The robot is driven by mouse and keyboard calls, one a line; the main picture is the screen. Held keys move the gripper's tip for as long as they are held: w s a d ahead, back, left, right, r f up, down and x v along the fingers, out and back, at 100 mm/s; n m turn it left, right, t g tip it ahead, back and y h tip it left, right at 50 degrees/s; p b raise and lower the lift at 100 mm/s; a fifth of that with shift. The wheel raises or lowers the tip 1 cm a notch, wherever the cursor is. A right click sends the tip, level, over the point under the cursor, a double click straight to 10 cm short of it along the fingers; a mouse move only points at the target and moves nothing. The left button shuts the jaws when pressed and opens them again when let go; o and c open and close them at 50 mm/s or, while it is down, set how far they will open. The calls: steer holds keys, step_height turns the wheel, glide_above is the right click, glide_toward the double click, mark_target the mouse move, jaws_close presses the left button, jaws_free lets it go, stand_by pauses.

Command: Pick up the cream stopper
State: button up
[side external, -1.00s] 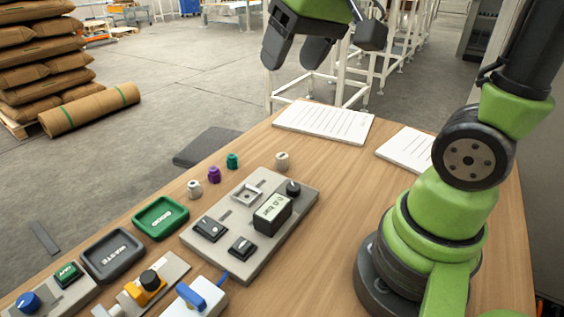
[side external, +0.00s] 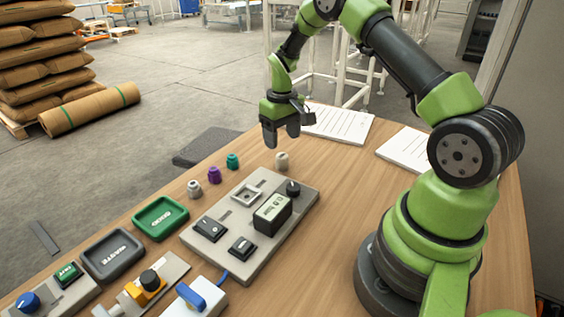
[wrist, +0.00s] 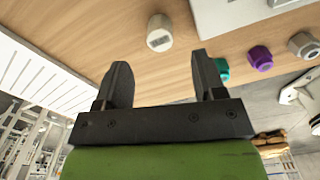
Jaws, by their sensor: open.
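The cream stopper (side external: 282,161) stands upright on the wooden table, just behind the grey test panel's far end. In the wrist view the cream stopper (wrist: 159,33) is seen ahead of the fingertips, near the middle of the gap between them. My gripper (side external: 280,142) is open and empty, pointing down above the table near the stopper. In the wrist view its two fingers (wrist: 159,72) are spread apart and do not touch the stopper.
A green stopper (side external: 232,161), a purple stopper (side external: 214,174) and a light grey one (side external: 194,189) stand in a row to the left. The grey panel (side external: 262,245) carries a display box (side external: 272,213). Green (side external: 160,217) and dark (side external: 112,254) trays lie further left; paper sheets (side external: 345,124) lie behind.

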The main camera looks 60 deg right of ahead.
mark_target(282, 156)
step_height(282, 156, down, 7)
steer(key=shift+r, duration=0.1)
stand_by(0.3)
steer(key=shift+c, duration=0.5)
steer(key=c, duration=0.9)
